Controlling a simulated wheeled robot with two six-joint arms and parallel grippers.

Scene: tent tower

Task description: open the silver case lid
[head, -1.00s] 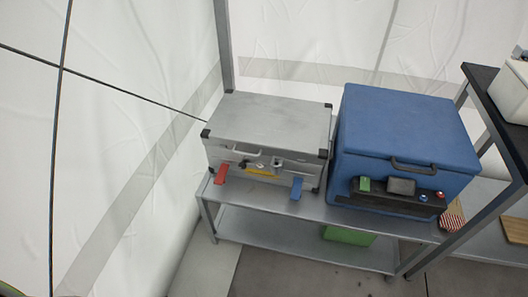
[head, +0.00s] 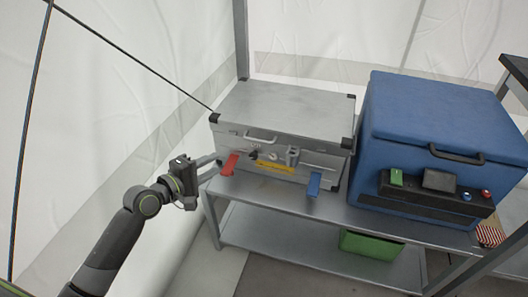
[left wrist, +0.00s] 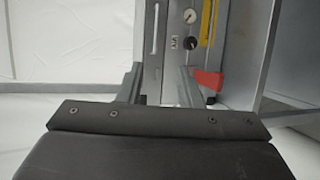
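The silver case (head: 230,146) stands on a metal shelf with its lid (head: 285,105) shut. A handle (head: 260,138) is on the lid's front edge. A red tab (head: 229,164) and a blue tab (head: 314,184) stick out from the case's lower front. My left gripper (head: 217,159) is in front of the case's left end, close to the red tab, with nothing between its fingers. In the left wrist view the fingers (left wrist: 158,86) are apart, and the red tab (left wrist: 208,80) shows just beside the right finger. My right gripper is not in view.
A blue box (head: 420,115) with a black control panel (head: 435,195) stands right of the case on the metal shelf (head: 270,197). A green bin (head: 371,246) sits on the lower level. The tent wall is close on the left.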

